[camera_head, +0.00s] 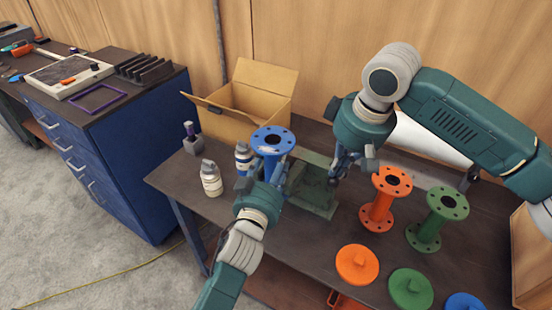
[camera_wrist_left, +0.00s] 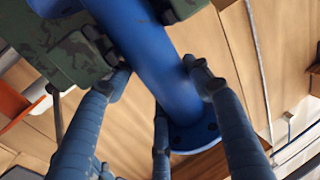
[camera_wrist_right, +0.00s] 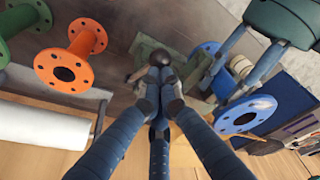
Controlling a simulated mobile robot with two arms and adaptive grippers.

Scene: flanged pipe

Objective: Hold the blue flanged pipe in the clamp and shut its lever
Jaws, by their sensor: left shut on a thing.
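The blue flanged pipe (camera_head: 273,141) stands roughly upright at the left side of the green clamp (camera_head: 315,190). My left gripper (camera_wrist_left: 165,95) is shut on the pipe (camera_wrist_left: 150,55), with fingers on both sides of it. In the left wrist view, mottled green clamp blocks (camera_wrist_left: 75,45) show on both sides of the pipe; whether they press on it cannot be told. My right gripper (camera_head: 343,168) is above the clamp's right side. In the right wrist view its fingertips (camera_wrist_right: 158,80) are together, close to a dark round knob (camera_wrist_right: 168,52); contact is unclear.
Orange (camera_head: 381,205) and green (camera_head: 432,228) flanged pipes stand at the right. Orange (camera_head: 357,265), green (camera_head: 410,290) and blue (camera_head: 464,302) flange discs lie in front. An open cardboard box (camera_head: 225,120) stands behind; a white bottle (camera_head: 211,180) is near the left edge.

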